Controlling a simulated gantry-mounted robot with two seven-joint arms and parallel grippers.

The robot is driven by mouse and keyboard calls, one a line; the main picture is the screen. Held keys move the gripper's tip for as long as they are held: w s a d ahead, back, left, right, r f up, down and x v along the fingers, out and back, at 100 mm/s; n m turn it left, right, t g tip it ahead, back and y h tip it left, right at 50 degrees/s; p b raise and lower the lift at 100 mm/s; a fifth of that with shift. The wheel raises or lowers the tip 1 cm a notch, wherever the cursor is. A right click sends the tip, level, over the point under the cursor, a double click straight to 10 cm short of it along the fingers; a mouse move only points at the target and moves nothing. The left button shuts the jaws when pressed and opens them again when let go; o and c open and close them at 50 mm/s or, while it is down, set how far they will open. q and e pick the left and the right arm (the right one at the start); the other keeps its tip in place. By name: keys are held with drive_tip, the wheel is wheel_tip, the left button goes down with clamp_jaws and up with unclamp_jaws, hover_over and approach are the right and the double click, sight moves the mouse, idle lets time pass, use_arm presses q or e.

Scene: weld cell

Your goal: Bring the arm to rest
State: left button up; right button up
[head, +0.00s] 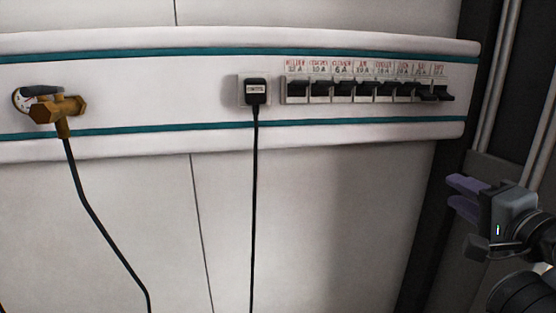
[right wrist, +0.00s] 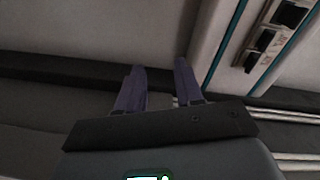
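My right gripper (head: 464,197) is at the right edge of the head view, below and to the right of the breaker row. Its two purple fingers stand apart with nothing between them. The right wrist view shows the same gripper (right wrist: 160,80) with a gap between the fingers, touching nothing. My left gripper is in neither view.
A white wall panel (head: 180,92) carries a brass valve with a gauge (head: 60,107), a black plug (head: 255,90) in a socket, and a row of black breaker switches (head: 364,90). Dark cables hang below valve and plug. Pipes (head: 497,75) run along the right.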

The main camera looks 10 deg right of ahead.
drive_tip(key=s+a+f+n+g+p, duration=0.1)
drive_tip(key=a+f+n+g, duration=0.15)
drive_tip(key=f, duration=0.75)
drive_tip(key=s+a+f+n+g+p, duration=0.1)
drive_tip(key=s+a+f+n+g, duration=0.15)
drive_tip(key=f, duration=0.65)
drive_tip(key=s+a+f+n+g, duration=0.1)
drive_tip(key=a+f+n+g, duration=0.15)
drive_tip(key=f, duration=0.75)
drive_tip(key=s+a+f+n+g+p, duration=0.1)
drive_tip(key=s+a+f+n+g, duration=0.25)
drive_tip(key=s+f, duration=0.7)
drive_tip(key=s+a+f+n+g+p, duration=0.1)
drive_tip(key=s+a+f+n+g, duration=0.3)
drive_tip(key=s+f, duration=0.6)
wheel_tip(320, 180, up, 39)
drive_tip(key=s+n+t+p, duration=0.1)
drive_tip(key=p, duration=3.7)
drive_tip(key=shift+s+a+f+n+y, duration=0.15)
drive_tip(key=shift+s+a+n+y, duration=0.15)
drive_tip(key=shift+a, duration=0.15)
